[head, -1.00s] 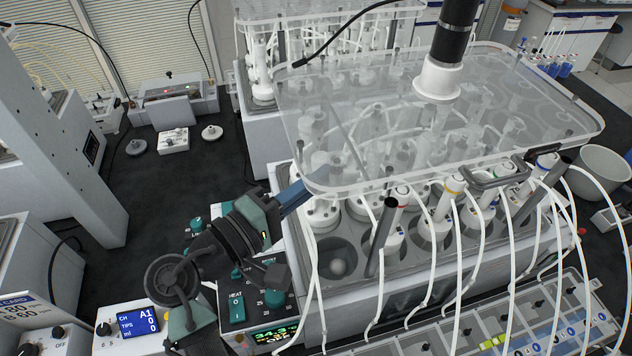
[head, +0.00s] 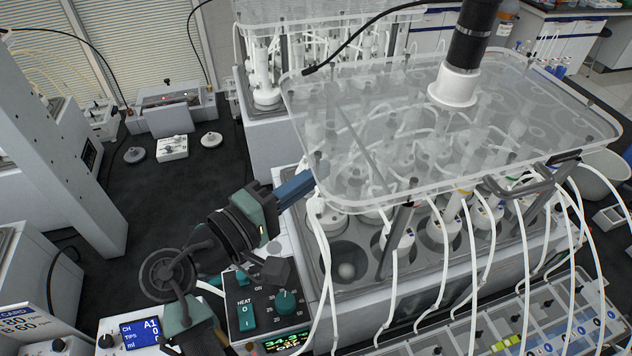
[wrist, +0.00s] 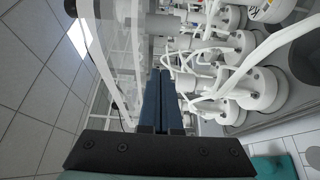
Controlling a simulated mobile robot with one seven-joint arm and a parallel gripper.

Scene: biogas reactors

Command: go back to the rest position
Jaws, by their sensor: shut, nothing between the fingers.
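My gripper (head: 312,180) is at the near left corner of the reactor bath, its blue fingers shut with nothing between them. It also shows in the wrist view (wrist: 162,75), fingers together and pointing at a row of white reactor caps and tubes. In the head view the fingertips lie close to the left edge of the clear lid (head: 450,110); I cannot tell whether they touch. The reactor bath (head: 440,275) holds several white-capped reactors under the lid.
The heater control panel (head: 265,310) is right below my arm. White tubes (head: 468,260) hang over the bath's front to a valve rack (head: 560,310). A grey post (head: 60,130) stands at left. Dark bench top (head: 170,200) left of the bath is mostly clear.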

